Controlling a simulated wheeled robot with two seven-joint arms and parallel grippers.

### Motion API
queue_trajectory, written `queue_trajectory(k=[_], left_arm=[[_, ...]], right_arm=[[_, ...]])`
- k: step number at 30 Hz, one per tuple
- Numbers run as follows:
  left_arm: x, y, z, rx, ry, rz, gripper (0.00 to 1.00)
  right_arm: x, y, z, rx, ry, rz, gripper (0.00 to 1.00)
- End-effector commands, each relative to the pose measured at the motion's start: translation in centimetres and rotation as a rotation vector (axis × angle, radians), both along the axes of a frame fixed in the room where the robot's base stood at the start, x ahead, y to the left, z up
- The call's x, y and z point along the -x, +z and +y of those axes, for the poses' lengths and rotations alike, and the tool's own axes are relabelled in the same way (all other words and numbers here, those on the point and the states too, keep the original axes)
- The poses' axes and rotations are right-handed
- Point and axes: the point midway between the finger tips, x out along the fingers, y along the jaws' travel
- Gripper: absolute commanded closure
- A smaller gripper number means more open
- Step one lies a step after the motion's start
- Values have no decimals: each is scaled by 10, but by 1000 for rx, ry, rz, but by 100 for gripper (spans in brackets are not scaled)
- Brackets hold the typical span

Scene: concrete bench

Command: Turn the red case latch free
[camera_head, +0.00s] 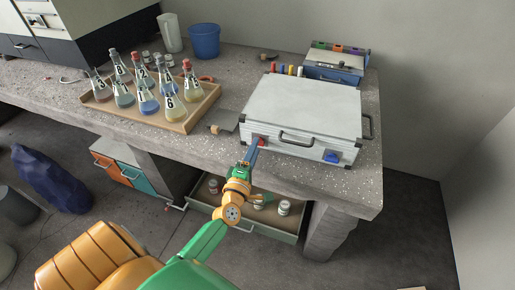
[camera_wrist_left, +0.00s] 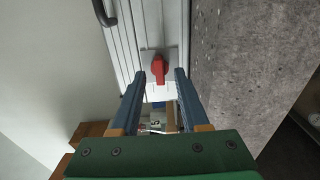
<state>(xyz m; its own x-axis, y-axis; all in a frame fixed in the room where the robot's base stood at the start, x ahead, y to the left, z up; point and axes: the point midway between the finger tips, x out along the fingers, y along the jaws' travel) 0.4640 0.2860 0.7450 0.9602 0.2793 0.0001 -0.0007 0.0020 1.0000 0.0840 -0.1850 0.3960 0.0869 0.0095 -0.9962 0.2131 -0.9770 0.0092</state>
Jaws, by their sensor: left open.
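The silver case (camera_head: 303,113) lies closed near the bench's front edge, its front facing me. Its red latch (camera_head: 262,141) is at the left of the front face, partly hidden by my left gripper (camera_head: 254,153). In the left wrist view the red latch (camera_wrist_left: 158,70) shows as a knob with a narrow tab on a pale plate. It appears centred between the tips of my open left gripper (camera_wrist_left: 160,77), with a gap on both sides. I cannot tell whether the tips reach past it. My right gripper is not in view.
A blue latch (camera_head: 331,156) and a dark handle (camera_head: 297,139) are on the same case front. A wooden tray (camera_head: 186,125) of labelled flasks stands to the left. An open drawer (camera_head: 270,228) with jars sits below the bench top.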

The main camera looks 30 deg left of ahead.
Motion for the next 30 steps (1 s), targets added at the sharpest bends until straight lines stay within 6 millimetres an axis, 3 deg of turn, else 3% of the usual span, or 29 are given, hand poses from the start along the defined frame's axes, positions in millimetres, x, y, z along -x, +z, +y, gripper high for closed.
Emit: queue_trajectory(k=[3, 10, 15, 30], left_arm=[[-9, 0, 3, -1, 0, 0, 55], [-10, 0, 3, -2, -1, 2, 58], [-10, 0, 3, -2, -1, 2, 100], [-10, 1, 3, -72, -1, 23, 100]], right_arm=[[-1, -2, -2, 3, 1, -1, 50], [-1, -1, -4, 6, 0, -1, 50], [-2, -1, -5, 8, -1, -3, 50], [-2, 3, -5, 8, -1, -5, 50]])
